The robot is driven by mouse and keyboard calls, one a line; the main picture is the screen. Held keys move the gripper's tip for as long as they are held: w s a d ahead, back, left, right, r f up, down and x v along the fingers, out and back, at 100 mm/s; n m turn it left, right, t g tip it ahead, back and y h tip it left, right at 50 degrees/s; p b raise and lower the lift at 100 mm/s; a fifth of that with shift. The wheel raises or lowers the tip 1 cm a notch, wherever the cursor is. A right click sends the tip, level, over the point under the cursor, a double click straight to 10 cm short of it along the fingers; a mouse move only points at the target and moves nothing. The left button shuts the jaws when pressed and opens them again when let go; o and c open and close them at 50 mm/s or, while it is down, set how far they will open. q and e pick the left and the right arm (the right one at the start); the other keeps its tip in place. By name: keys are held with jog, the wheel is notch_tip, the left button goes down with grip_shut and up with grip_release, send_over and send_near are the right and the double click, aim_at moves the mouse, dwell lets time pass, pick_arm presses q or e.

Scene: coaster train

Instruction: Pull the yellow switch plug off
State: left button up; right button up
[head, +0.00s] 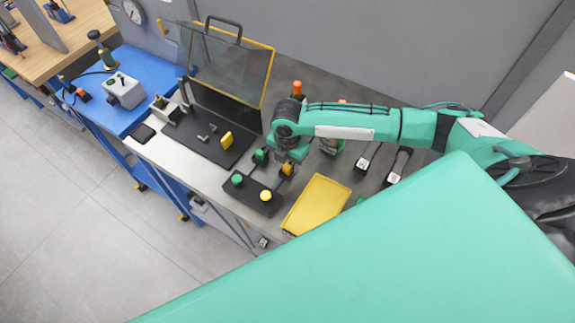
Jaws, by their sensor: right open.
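A black switch box (250,203) sits near the front edge of the metal bench, with a green button (237,180) and a yellow button (266,196) on top. Just behind it stand a small green plug (260,156) and a yellow-orange plug (287,170), which I take for the yellow switch plug. My right gripper (285,158) points down right at the yellow plug and hides part of it. It is open; I cannot tell whether the fingers are around the plug or only above it. My left gripper is not in view.
A yellow tray (316,205) lies to the right of the box. A black plate (205,142) with a yellow block (226,140) and a raised clear guard (228,66) stand to the left. A blue table (150,65) adjoins at the left. My green body covers the lower right.

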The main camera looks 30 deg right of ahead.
aim_at(287, 166)
jog(key=shift+f, duration=0.6)
jog(key=c, duration=1.1)
jog(key=shift+r, duration=0.15)
grip_shut()
jog(key=shift+r, duration=0.6)
notch_tip(287, 166, up, 19)
jog(key=b, duration=0.5)
jog(key=shift+f, duration=0.15)
